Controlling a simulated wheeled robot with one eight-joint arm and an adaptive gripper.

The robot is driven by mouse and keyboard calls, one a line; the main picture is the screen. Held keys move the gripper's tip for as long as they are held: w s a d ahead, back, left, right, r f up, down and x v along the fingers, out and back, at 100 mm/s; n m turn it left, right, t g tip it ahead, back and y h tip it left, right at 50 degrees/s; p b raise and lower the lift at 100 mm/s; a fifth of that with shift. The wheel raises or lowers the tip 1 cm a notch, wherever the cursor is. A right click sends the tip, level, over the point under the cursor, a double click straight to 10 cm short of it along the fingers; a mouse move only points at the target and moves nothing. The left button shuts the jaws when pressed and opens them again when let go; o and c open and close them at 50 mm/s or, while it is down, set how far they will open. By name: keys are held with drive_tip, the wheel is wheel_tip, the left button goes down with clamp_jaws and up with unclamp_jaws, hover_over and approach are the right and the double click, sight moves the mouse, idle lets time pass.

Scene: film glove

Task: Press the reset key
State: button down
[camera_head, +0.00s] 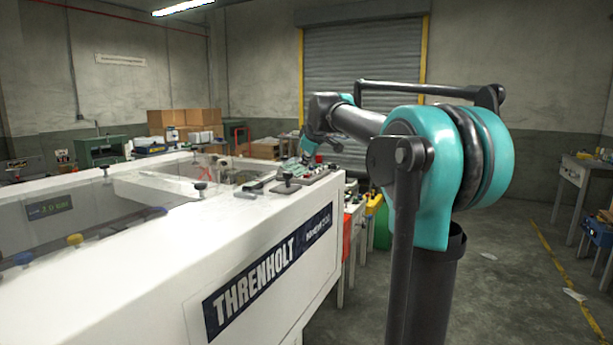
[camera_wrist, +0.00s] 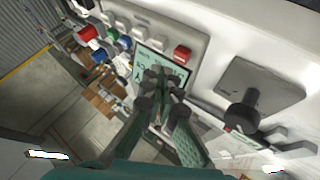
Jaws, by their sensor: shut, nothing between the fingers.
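In the wrist view a light control panel (camera_wrist: 215,20) carries a lit greenish display (camera_wrist: 150,62), a row of pale keys (camera_wrist: 142,27) and a red key (camera_wrist: 182,53). No label is readable, so I cannot tell which is the reset key. My gripper (camera_wrist: 162,80) is shut and empty, its tips in front of the display, below and left of the red key. The tips hide part of the display; I cannot tell whether they touch it. In the head view my gripper (camera_head: 308,152) is at the far end of the white machine (camera_head: 130,270), small and hard to make out.
A dark plate with a black knob (camera_wrist: 245,108) is right of the panel in the wrist view. Red (camera_wrist: 90,33), green (camera_wrist: 107,34) and blue (camera_wrist: 125,42) round controls are at the left. In the head view, cardboard boxes (camera_head: 185,120) stand behind the machine; floor at right is mostly clear.

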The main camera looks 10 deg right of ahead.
sight(307, 175)
drive_tip(key=shift+r, duration=2.15)
